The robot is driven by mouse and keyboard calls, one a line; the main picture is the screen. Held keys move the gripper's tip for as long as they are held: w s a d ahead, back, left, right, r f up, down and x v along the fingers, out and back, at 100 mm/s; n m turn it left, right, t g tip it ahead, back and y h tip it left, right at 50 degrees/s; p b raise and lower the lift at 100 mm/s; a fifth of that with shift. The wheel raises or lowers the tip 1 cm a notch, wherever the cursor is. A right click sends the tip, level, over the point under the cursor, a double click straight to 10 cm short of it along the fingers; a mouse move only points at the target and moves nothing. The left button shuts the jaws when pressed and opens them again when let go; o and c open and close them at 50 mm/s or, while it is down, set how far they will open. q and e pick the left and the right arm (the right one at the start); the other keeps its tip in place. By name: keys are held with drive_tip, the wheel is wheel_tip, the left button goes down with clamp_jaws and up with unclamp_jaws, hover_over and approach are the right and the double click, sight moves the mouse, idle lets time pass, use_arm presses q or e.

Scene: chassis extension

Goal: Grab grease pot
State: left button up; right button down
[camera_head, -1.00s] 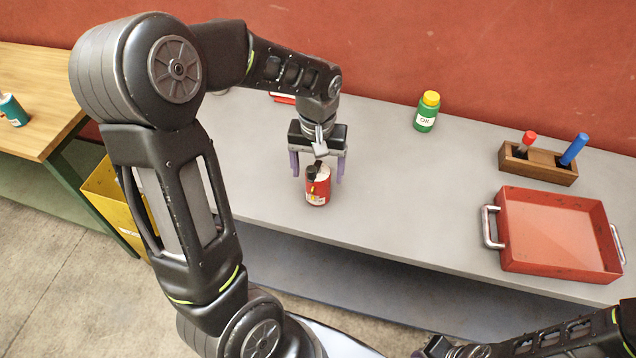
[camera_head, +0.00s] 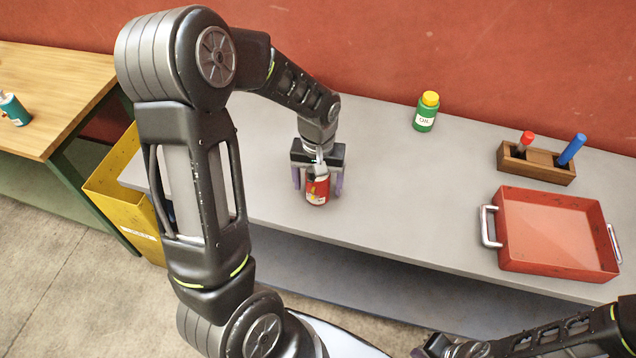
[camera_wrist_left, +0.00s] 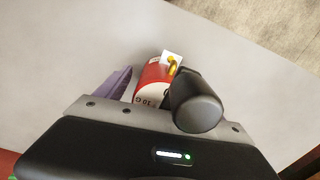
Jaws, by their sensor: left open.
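The grease pot, a small red can with a pale label (camera_head: 318,191), stands upright near the front edge of the grey bench. My left gripper (camera_head: 318,187) is open and lowered over it, with one purple finger on each side of the can. The gripper body and a rounded part hide the can's top. In the left wrist view the red can (camera_wrist_left: 152,80) shows beyond the gripper body, beside one purple finger; the other finger is hidden behind a black rounded part. Contact between fingers and can cannot be told.
A green oil bottle with a yellow cap (camera_head: 426,112) stands at the back of the bench. A wooden holder (camera_head: 537,165) with red and blue items and a red tray (camera_head: 555,235) are on the right. A yellow bin (camera_head: 125,205) stands left. The bench middle is clear.

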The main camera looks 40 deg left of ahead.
use_arm(q)
drive_tip(key=c, duration=1.6)
drive_tip(key=shift+o, duration=0.2)
drive_tip(key=shift+r, duration=0.15)
wheel_tip(320, 180, up, 10)
drive_tip(key=shift+f+b, duration=0.1)
drive_tip(key=shift+b, duration=0.45)
